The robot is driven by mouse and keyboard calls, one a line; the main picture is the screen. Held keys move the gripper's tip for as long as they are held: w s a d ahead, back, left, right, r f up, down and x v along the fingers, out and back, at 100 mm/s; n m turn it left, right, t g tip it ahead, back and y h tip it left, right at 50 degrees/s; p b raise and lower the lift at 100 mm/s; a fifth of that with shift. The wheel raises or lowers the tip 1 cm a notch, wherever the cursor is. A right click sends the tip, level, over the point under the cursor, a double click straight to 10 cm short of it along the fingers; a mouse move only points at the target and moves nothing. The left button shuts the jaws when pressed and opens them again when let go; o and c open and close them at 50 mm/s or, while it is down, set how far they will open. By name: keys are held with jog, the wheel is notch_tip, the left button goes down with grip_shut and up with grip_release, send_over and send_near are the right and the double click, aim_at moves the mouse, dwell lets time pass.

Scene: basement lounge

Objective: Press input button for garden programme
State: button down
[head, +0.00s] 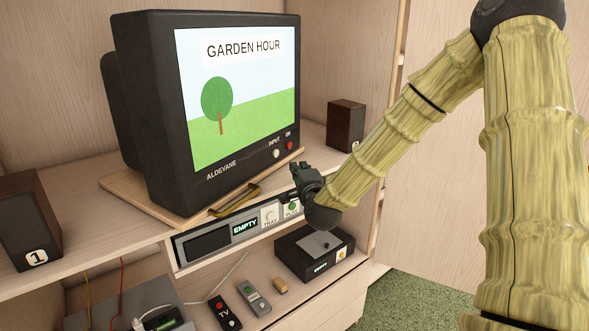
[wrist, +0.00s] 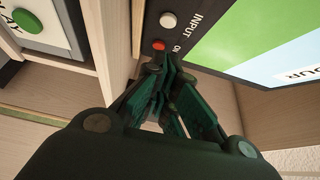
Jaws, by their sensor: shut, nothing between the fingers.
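A black television (head: 240,163) stands on the shelf, its screen on and reading "GARDEN HOUR" with a green tree on grass. The white INPUT button (head: 276,153) is at the lower right of its front, with the red ON button (head: 290,146) just right of it. My gripper (head: 299,170) is shut and empty, close in front of and below these buttons. In the wrist view the shut fingertips (wrist: 163,62) lie close to the red button (wrist: 158,45); I cannot tell whether they touch. The white INPUT button (wrist: 168,20) is beyond, free of the fingers.
A player labelled "EMPTY" (head: 205,240) sits under the television. A black box (head: 308,252), remotes (head: 254,298) and a small tan block (head: 281,286) are on the lower shelf. Speakers (head: 345,127) and (head: 30,222) flank the television.

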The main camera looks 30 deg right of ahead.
jog(key=v, duration=0.3)
jog(key=shift+b, duration=0.35)
jog(key=shift+w+f, duration=0.1)
dwell(0.4)
jog(key=s+a+f+n+g+y, duration=0.25)
jog(key=s+a+f+n, duration=0.2)
jog(key=f, duration=0.75)
jog(key=s+a+f+n+g+y, duration=0.1)
jog(key=s+a+f+n+g, duration=0.3)
jog(key=f, duration=0.7)
jog(key=s+a+f+n+g+y, duration=0.2)
jog(key=s+a+f+n, duration=0.3)
jog(key=f, duration=0.7)
jog(key=s+a+f+n+g, duration=0.2)
jog(key=s+f, duration=0.3)
jog(key=s, duration=0.4)
jog(key=s+a+f+n+g, duration=0.3)
jog(key=s+f, duration=0.3)
jog(key=s, duration=0.4)
jog(key=s+a+f+n+g, duration=0.3)
jog(key=s+f, duration=0.3)
jog(key=s, duration=0.3)
jog(key=shift+s+a+y, duration=0.4)
jog(key=shift+a+y, duration=0.05)
jog(key=shift+a, duration=0.35)
jog(key=shift+r+g, duration=0.1)
jog(key=shift+g, duration=0.15)
